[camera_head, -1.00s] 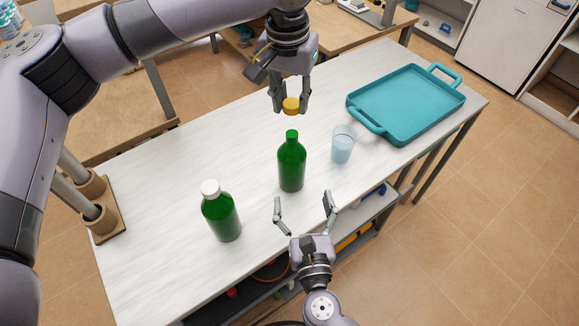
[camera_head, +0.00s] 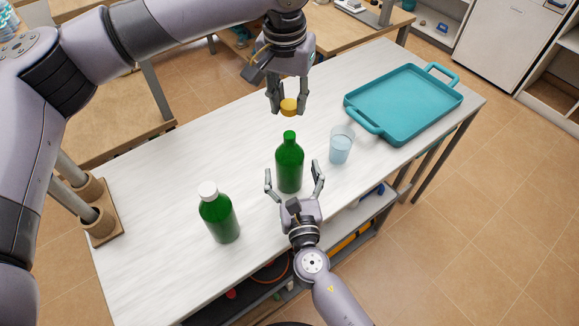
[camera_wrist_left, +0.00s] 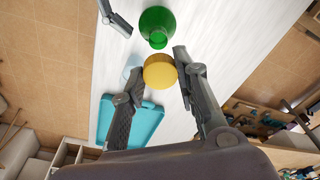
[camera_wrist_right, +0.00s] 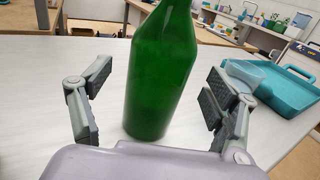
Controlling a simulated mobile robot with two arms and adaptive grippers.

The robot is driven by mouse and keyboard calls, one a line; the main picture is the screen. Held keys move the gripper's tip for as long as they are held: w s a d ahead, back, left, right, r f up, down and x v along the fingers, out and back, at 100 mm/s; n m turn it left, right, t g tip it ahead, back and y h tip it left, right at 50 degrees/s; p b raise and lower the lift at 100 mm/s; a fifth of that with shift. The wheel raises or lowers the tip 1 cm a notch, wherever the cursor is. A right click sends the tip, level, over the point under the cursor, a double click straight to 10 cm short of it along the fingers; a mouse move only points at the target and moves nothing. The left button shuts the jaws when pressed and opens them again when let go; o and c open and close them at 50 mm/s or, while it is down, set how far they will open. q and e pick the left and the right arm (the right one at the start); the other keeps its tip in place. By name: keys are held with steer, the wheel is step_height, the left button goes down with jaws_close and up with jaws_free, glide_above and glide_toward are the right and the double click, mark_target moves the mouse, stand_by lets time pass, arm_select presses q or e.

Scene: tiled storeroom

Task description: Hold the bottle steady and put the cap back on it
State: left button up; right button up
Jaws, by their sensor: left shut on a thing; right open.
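An uncapped green bottle (camera_head: 289,165) stands upright on the white table. In the left wrist view its open mouth (camera_wrist_left: 158,40) shows. My left gripper (camera_head: 289,106) is shut on a yellow cap (camera_head: 289,108) and holds it above the bottle mouth, apart from it; the cap also shows in the left wrist view (camera_wrist_left: 160,71). My right gripper (camera_head: 294,180) is open, with its fingers on both sides of the lower bottle. In the right wrist view the bottle (camera_wrist_right: 160,75) stands between the spread fingers (camera_wrist_right: 155,103), with gaps on both sides.
A second green bottle with a white cap (camera_head: 219,215) stands to the left on the table (camera_head: 150,185). A clear glass (camera_head: 341,146) stands close to the right of the uncapped bottle. A teal tray (camera_head: 384,133) lies further right.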

steer(key=shift+w+a, duration=0.15)
steer(key=shift+w, duration=0.85)
steer(key=shift+w+a, duration=0.15)
steer(key=shift+w, duration=0.8)
steer(key=c, duration=1.8)
arm_select(q)
glide_above(290, 135)
steer(key=shift+s+a+f, duration=0.1)
steer(key=shift+f, duration=2.4)
steer(key=shift+f, duration=0.85)
steer(key=shift+f, duration=0.55)
